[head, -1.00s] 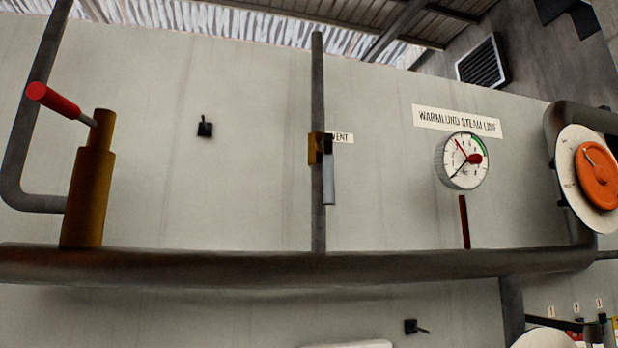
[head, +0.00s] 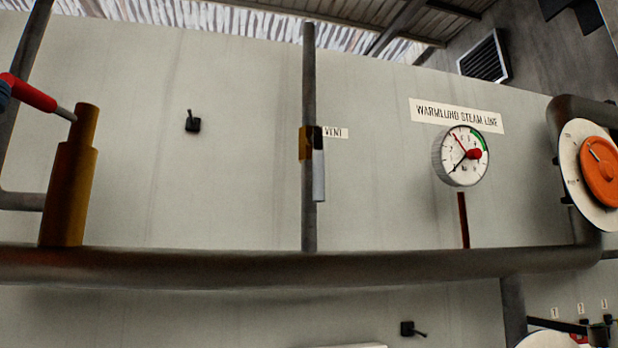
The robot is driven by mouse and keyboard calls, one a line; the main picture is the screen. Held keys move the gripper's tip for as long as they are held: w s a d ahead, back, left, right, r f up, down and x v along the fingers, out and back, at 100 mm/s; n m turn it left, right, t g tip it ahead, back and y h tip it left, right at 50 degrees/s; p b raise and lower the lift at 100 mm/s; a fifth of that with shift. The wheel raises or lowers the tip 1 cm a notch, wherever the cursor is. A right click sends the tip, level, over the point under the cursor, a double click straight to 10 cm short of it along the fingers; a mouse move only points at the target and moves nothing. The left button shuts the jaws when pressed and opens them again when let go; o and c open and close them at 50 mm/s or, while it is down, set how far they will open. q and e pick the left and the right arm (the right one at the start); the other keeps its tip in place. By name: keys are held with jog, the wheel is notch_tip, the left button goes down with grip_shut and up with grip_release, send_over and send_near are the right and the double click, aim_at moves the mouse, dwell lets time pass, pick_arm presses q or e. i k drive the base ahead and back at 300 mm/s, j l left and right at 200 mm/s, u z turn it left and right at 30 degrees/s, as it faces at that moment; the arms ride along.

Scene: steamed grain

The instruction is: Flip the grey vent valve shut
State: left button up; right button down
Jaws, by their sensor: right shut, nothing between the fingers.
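The grey vent valve's lever (head: 318,175) hangs straight down beside the thin upright pipe, in line with it. Its brass-coloured body (head: 305,144) sits on that pipe, with a small VENT label (head: 335,132) to the right. Nothing touches the lever. I cannot make out either gripper in the head view. A small dark blue piece (head: 3,95) shows at the left edge by a red handle, and I cannot tell what it is.
A thick horizontal pipe (head: 400,268) runs below the valve. A brass fitting with the red handle (head: 30,92) stands on its left. A gauge (head: 461,157) and an orange wheel (head: 601,172) are to the right. The wall around the lever is free.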

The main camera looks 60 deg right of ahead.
aim_at(317, 138)
jog(key=k+l, duration=0.1)
jog(key=l, duration=0.75)
jog(key=k+l, duration=0.15)
jog(key=l, duration=0.3)
